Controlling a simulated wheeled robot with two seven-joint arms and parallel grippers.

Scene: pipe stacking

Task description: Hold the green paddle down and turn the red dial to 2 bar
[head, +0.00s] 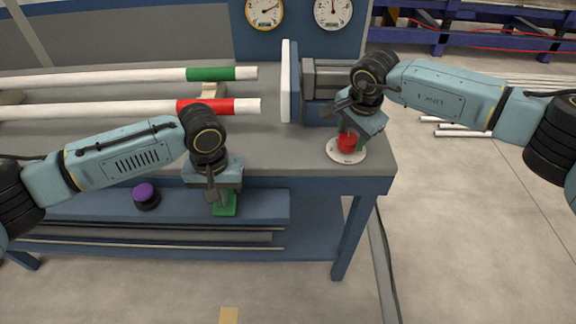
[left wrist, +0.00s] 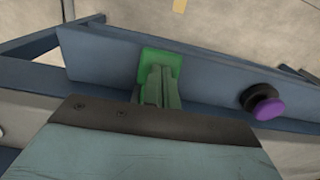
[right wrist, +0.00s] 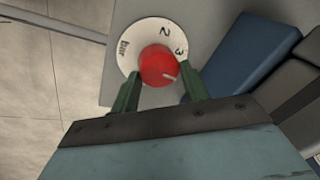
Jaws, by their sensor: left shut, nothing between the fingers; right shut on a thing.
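The green paddle (head: 228,210) is on the front of the blue bench; it also shows in the left wrist view (left wrist: 172,56). My left gripper (head: 215,196) is shut and empty, with its fingertips (left wrist: 160,72) against the paddle. How far the paddle is pressed cannot be told. The red dial (head: 347,144) sits on a round white plate (head: 345,156) at the bench's right corner. My right gripper (head: 348,130) is shut on the red dial (right wrist: 158,64). In the right wrist view the plate shows "bar", 2 and 3; the dial's white mark points to the lower right, away from the 2.
Two gauges (head: 265,10) (head: 333,10) are on the blue panel behind. White pipes with a green band (head: 210,74) and a red band (head: 205,106) lie on the bench at left. A purple knob (head: 143,192) is left of the paddle.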

